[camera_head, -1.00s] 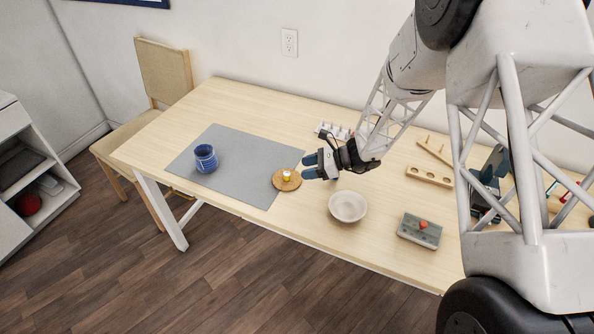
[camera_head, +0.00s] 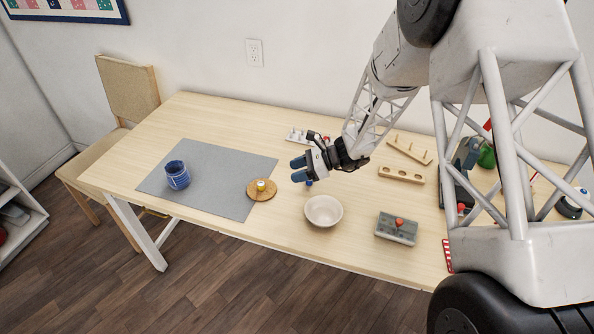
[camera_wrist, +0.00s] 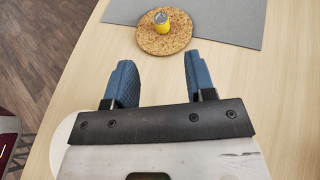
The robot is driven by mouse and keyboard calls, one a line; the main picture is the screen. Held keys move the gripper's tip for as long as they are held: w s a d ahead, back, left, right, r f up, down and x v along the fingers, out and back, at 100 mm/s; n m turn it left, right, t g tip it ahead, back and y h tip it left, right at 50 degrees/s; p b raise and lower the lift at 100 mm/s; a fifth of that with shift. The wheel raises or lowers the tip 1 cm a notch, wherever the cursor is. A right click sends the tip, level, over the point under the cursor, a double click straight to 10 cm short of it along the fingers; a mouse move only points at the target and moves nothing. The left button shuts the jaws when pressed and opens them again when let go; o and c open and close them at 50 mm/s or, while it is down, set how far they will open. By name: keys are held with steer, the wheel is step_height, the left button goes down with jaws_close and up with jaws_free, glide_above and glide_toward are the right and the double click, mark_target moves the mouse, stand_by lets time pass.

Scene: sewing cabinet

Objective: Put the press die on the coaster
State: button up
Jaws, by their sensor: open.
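The press die, a small yellow piece with a grey metal top (camera_wrist: 161,20), stands upright on the round cork coaster (camera_wrist: 165,42) in the wrist view. In the head view the die (camera_head: 261,185) also rests on the coaster (camera_head: 262,196), near the mat's right edge. My gripper (camera_head: 297,169) is open and empty, above the table to the right of the coaster. In the wrist view its two blue fingers (camera_wrist: 158,85) are spread apart, with bare table between them, and the coaster lies beyond the fingertips.
A grey mat (camera_head: 215,165) holds a blue mug (camera_head: 177,175). A pale bowl (camera_head: 323,211) stands below my gripper, with a grey box with a red knob (camera_head: 396,228) to its right. A wooden block with holes (camera_head: 401,174) and a pegged board (camera_head: 410,149) lie farther back.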

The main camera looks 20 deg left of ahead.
steer(key=shift+r, duration=0.1)
stand_by(0.4)
steer(key=s+d+r+n+t+h, duration=0.1)
steer(key=s+d+r+n+h, duration=0.2)
steer(key=d+r, duration=0.4)
steer(key=s+d+r+n+h, duration=0.1)
steer(key=s+d+r+n, duration=0.1)
steer(key=s+d+r, duration=0.4)
steer(key=s+d+r+n+t+h, duration=0.1)
steer(key=s+d+r+n+h, duration=0.2)
steer(key=d+r, duration=0.55)
steer(key=s+d+r+n+t+h, duration=0.2)
steer(key=s+d+r, duration=0.1)
steer(key=s+d, duration=0.7)
steer(key=s+d+r+n+t+h, duration=0.3)
steer(key=s+d+r, duration=0.1)
steer(key=s+d, duration=0.6)
steer(key=shift+s+r+t+h, duration=0.25)
steer(key=shift+t+h, duration=0.05)
